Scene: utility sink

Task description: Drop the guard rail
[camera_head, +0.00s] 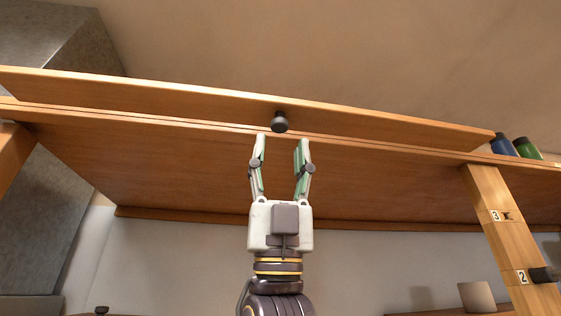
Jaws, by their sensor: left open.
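The guard rail (190,102) is a long wooden board along the front edge of the high wooden shelf (180,165). It stands up above the shelf edge. A dark round knob (279,122) sits on the rail's face near its middle. My left gripper (281,146) points up just below the knob, with its two fingers spread and nothing between them. The fingertips appear slightly below the knob in the picture; I cannot tell how far apart they are in depth. My right gripper is not in view.
A wooden post (507,235) with labels 3 and 2 and a dark peg (544,274) stands at right. A blue bottle (503,146) and a green bottle (527,148) are on the shelf. A grey metal duct (50,200) is left.

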